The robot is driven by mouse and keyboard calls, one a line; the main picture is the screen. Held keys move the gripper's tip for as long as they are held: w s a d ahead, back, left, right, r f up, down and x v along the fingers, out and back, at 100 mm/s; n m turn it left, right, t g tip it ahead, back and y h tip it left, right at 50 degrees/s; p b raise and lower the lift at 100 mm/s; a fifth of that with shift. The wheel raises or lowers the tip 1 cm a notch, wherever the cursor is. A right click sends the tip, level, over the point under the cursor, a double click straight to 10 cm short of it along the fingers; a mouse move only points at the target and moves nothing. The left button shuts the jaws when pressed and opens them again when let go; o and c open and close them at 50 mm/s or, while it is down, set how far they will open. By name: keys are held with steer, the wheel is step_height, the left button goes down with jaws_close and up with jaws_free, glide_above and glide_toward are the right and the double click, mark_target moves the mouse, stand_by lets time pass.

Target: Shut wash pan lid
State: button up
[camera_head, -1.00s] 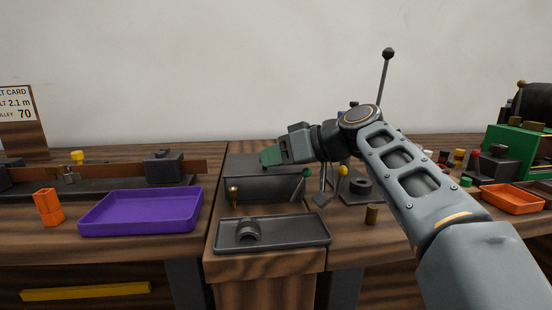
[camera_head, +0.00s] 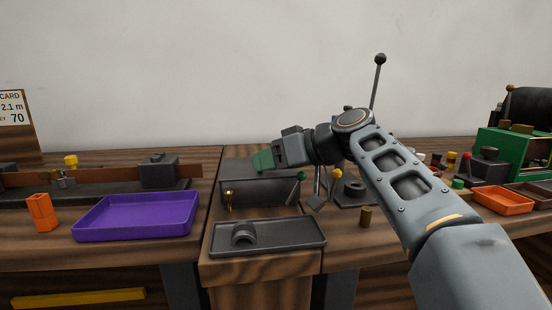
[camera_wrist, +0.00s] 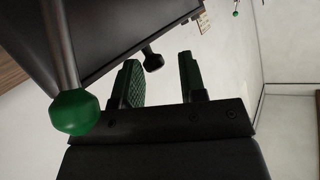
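The wash pan (camera_head: 262,192) appears to be the dark grey box at the middle of the bench, with a brass knob (camera_head: 229,195) on its front. A flat dark top surface (camera_head: 235,165) shows behind its front edge; I cannot tell the lid's exact angle. My gripper (camera_head: 264,160) is above the box, its green fingertips pointing left. In the wrist view, my gripper (camera_wrist: 157,78) shows two green fingers apart with nothing between them. A dark rimmed panel (camera_wrist: 115,40), a black knob (camera_wrist: 152,60) and a green ball on a rod (camera_wrist: 75,112) are close by there.
A dark tray (camera_head: 285,236) with a grey curved part stands in front of the box. A purple tray (camera_head: 135,216) and an orange block (camera_head: 41,212) are left. A brass cylinder (camera_head: 366,216), an orange tray (camera_head: 503,200) and a green machine (camera_head: 500,146) are right.

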steer(key=p+v, duration=0.3)
steer(key=v, duration=1)
steer(key=shift+d+r+p, duration=0.15)
steer(key=shift+d+p, duration=0.2)
steer(key=shift+s, duration=0.15)
steer(key=s+d+f+m+g+h+p, duration=0.1)
steer(key=s+m+h+p, duration=0.8)
steer(key=p, duration=2.4)
steer(key=s+d+g+h, duration=0.1)
steer(key=h, duration=0.2)
steer(key=shift+s+d, duration=0.25)
steer(key=shift+d, duration=0.05)
steer(key=shift+f, duration=0.1)
steer(key=shift+c, duration=0.3)
